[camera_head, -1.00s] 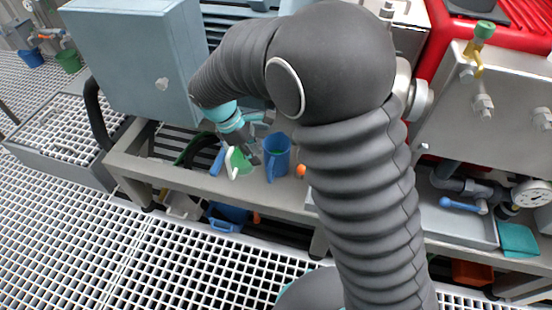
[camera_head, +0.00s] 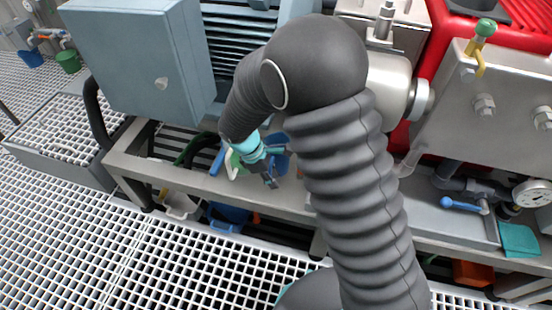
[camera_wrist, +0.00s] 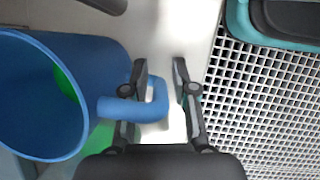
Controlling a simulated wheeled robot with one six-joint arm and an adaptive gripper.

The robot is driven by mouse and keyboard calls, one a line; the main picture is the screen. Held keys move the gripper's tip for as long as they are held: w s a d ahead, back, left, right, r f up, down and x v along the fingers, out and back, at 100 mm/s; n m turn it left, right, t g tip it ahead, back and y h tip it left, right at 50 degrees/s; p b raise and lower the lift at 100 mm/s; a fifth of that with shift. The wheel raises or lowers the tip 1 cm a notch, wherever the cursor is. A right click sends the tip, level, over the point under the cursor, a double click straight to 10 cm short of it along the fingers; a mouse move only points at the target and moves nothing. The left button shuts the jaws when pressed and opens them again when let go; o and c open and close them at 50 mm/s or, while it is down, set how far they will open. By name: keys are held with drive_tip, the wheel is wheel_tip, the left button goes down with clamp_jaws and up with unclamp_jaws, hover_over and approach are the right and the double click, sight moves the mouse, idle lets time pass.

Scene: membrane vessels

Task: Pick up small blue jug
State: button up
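The blue jug (camera_wrist: 90,70) fills the left of the wrist view, its wide mouth facing the camera. Its handle (camera_wrist: 158,108) reaches right, and the outer part of the handle lies between the two fingers in that view. My gripper (camera_wrist: 160,68) is open, with a clear gap between its fingers; I cannot tell how far they are from the handle in depth. In the head view my gripper (camera_head: 269,181) is over the bench in front of the blue jug (camera_head: 281,162), which is mostly hidden by it.
The bench front edge (camera_head: 190,186) runs beneath. Blue and white containers (camera_head: 229,216) are below the bench. A grey cabinet (camera_head: 140,60) stands left.

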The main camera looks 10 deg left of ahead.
clamp_jaws()
idle(0.3)
wheel_tip(320, 180, up, 10)
idle(0.5)
